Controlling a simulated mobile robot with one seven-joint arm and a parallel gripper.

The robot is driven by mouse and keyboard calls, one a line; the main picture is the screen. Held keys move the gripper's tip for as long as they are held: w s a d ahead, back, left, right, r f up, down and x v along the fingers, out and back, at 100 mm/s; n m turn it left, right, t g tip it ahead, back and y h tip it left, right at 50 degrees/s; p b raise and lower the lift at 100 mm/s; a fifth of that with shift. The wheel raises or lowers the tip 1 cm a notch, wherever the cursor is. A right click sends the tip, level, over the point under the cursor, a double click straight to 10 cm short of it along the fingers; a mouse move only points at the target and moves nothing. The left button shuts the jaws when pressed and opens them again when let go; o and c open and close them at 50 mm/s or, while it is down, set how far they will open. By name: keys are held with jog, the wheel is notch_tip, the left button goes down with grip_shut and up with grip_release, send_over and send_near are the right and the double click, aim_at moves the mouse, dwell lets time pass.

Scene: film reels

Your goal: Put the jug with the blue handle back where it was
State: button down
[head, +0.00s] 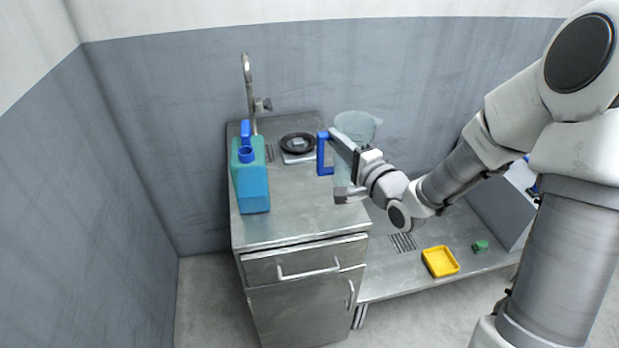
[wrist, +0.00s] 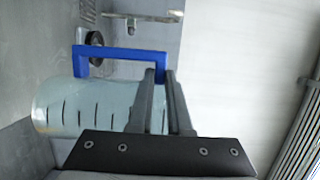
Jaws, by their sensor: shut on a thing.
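The jug (head: 358,122) is a clear, pale vessel with a blue handle (head: 321,155). In the head view it is behind my gripper (head: 334,140), near the counter's right back edge, and partly hidden by it. In the wrist view the jug (wrist: 75,105) lies across the left side, with dark graduation marks on its wall. My gripper's two fingers (wrist: 161,75) are close together at the right end of the blue handle (wrist: 122,53) and shut on it. The jug appears held up; its base is hidden in the head view.
A teal canister (head: 252,187) with a blue cap stands on the left of the steel counter (head: 290,222). A tap (head: 249,90) and a small scale-like device with a black disc (head: 297,143) are behind. A yellow tray (head: 440,262) and green object (head: 480,246) lie on the lower bench (head: 385,283).

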jog(key=w+a+f+b, duration=0.2)
jog(key=w+a+f, duration=0.1)
jog(key=a+f, duration=0.4)
jog(key=shift+w+a+f, duration=0.25)
jog(key=shift+w+f, duration=0.05)
jog(key=shift+f, duration=0.75)
jog(key=shift+f, duration=0.15)
jog(key=c, duration=0.8)
grip_release()
jog(key=shift+c, duration=0.2)
